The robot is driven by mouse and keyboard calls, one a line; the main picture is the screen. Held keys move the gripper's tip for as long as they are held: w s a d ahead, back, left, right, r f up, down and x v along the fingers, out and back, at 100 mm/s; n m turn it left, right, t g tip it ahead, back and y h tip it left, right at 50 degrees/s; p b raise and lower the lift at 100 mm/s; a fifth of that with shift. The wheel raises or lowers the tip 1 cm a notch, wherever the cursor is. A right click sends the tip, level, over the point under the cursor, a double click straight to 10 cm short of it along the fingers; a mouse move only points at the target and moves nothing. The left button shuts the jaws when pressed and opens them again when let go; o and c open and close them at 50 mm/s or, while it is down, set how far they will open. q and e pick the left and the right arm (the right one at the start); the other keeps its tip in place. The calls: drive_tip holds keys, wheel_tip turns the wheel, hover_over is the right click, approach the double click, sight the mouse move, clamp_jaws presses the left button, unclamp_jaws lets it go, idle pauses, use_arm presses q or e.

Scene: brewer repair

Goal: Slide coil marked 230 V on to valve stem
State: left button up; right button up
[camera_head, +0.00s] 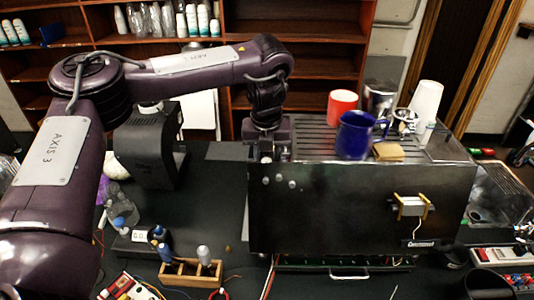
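The brewer (330,205) is a wide dark machine on the black bench, right of centre. My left arm reaches in from the left, and my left gripper (266,152) points down at the brewer's upper left corner. Its fingers are small and dark there, so I cannot tell whether they are open or hold anything. A small pale block in brass-coloured brackets (410,207), with a wire below it, sits on the brewer's front. I can read no 230 V mark and cannot pick out the coil or valve stem for certain. My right gripper is not visible.
A red cup (342,107), a blue mug (355,135) and a stack of white cups (427,102) stand on the brewer. A black grinder-like machine (147,148) is behind left. A wooden tool holder (188,274) stands in front, with loose wires nearby. Shelves are behind.

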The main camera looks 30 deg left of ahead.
use_arm(q)
drive_tip(key=shift+f+b, duration=0.35)
drive_tip(key=shift+f, duration=0.35)
drive_tip(key=o, duration=1.5)
wheel_tip(320, 180, up, 2)
drive_tip(key=shift+r+p, duration=0.25)
drive_tip(key=shift+p, duration=0.95)
drive_tip(key=shift+r, duration=2.3)
drive_tip(key=shift+w, duration=0.1)
